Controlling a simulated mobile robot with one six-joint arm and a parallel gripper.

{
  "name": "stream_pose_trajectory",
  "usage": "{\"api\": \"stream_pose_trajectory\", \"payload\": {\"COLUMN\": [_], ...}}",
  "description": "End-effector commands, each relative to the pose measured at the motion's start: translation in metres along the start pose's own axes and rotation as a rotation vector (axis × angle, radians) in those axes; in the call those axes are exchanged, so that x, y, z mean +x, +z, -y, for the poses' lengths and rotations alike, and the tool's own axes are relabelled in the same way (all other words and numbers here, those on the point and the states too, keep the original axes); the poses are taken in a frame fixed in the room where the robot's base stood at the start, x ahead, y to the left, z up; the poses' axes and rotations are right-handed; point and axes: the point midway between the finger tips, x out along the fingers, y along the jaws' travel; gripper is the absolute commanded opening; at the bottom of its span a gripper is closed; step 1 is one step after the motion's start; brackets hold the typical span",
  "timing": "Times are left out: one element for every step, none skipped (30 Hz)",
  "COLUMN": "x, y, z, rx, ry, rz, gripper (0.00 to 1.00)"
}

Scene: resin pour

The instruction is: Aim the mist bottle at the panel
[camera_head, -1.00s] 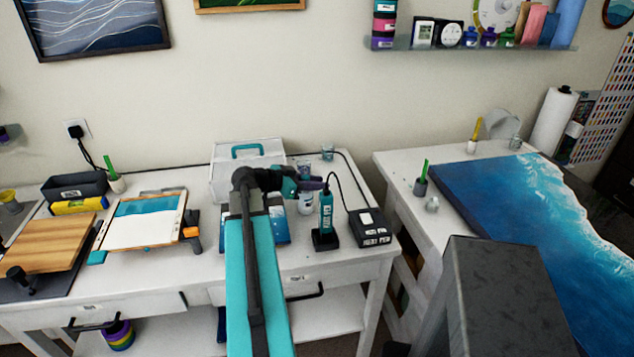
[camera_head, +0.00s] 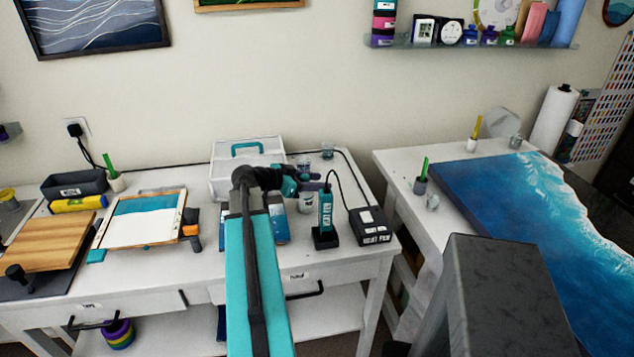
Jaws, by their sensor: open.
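My gripper (camera_head: 313,186) is at the back middle of the white bench, pointing right. It is small in view, but its jaws look apart, with nothing seen held. A small white bottle (camera_head: 306,204) stands just below and behind the gripper in the picture, partly covered by it. I cannot tell whether it is the mist bottle. Another white bottle (camera_head: 570,140) stands by the paper towel roll at the far right. A large blue sea-and-foam panel (camera_head: 515,215) lies on the right table. A smaller teal-and-white panel (camera_head: 142,220) lies in a wooden frame on the left bench.
A teal heat tool (camera_head: 326,215) stands in a dark holder right of my gripper, its cable running to a black box (camera_head: 370,225). A white case (camera_head: 222,180) with a teal handle is behind my arm. A gap separates the bench and the right table (camera_head: 400,165).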

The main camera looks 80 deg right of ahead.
Motion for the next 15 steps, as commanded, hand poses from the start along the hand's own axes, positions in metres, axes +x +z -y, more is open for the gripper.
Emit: {"api": "stream_pose_trajectory", "payload": {"x": [-0.001,-0.001,-0.001,-0.002,-0.003,-0.008,-0.011,-0.015,-0.020,-0.024,-0.029,-0.036,-0.040,-0.045,-0.051], "y": [-0.001,-0.002,-0.003,-0.004,-0.002,-0.001,-0.001,0.000,0.000,0.000,0.000,0.000,0.000,0.000,0.000], "z": [0.000,0.000,0.000,0.000,0.000,0.000,0.000,0.001,0.000,0.000,0.000,0.000,0.001,0.000,0.000], "rx": [0.000,0.000,0.000,0.000,0.000,0.000,0.001,0.001,0.001,0.001,0.001,0.001,0.001,0.001,0.000], "ry": [0.000,0.000,0.000,0.000,-0.001,-0.002,-0.002,-0.003,-0.003,-0.003,-0.003,-0.004,-0.004,-0.003,-0.003], "rz": [0.000,0.000,0.000,0.000,0.000,-0.001,-0.001,-0.001,-0.001,-0.001,-0.001,-0.001,-0.001,-0.001,-0.001], "gripper": [0.41,0.41,0.41,0.41,0.41,0.41,0.41,0.41,0.41,0.41,0.41,0.41,0.41,0.41,0.41]}}
